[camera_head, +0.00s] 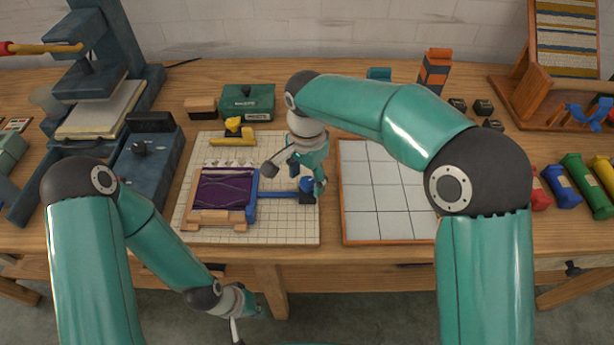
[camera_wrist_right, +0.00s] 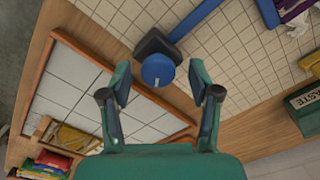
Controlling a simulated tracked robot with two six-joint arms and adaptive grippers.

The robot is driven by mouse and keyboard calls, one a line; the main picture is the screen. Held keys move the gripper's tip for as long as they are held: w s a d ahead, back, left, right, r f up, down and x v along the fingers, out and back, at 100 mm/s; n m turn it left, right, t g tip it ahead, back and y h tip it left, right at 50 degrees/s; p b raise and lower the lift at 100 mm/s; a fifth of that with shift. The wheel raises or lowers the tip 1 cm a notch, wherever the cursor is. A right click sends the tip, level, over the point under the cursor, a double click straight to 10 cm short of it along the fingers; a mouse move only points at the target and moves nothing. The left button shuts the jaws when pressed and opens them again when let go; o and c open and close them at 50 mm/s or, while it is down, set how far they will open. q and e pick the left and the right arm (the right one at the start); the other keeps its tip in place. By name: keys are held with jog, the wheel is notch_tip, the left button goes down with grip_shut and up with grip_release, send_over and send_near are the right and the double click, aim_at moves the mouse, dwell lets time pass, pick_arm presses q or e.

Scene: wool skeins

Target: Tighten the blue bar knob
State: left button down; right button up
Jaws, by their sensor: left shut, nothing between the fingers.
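The blue bar (camera_head: 275,194) lies across the gridded board beside a wooden frame of purple cloth. Its round blue knob (camera_wrist_right: 157,70), with a pale mark, sits on a dark block (camera_wrist_right: 151,44) at the bar's end. In the head view the knob (camera_head: 306,184) is partly covered by my right gripper (camera_head: 302,178). In the right wrist view my right gripper (camera_wrist_right: 159,74) is open, with a finger on each side of the knob and visible gaps. I cannot tell how far the fingertips are above it. My left gripper (camera_head: 236,326) is shut and empty, low in front of the table.
A tiled panel (camera_head: 385,185) with a wooden rim lies right of the gridded board (camera_head: 270,228). A yellow tool (camera_head: 233,138) and a green box (camera_head: 248,101) stand behind. A blue press (camera_head: 105,60) is at left. Coloured skeins (camera_head: 562,192) lie at right.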

aim_at(307, 181)
jog(key=shift+r, duration=0.1)
notch_tip(307, 181, up, 12)
dwell(0.6)
jog(key=shift+f, duration=0.2)
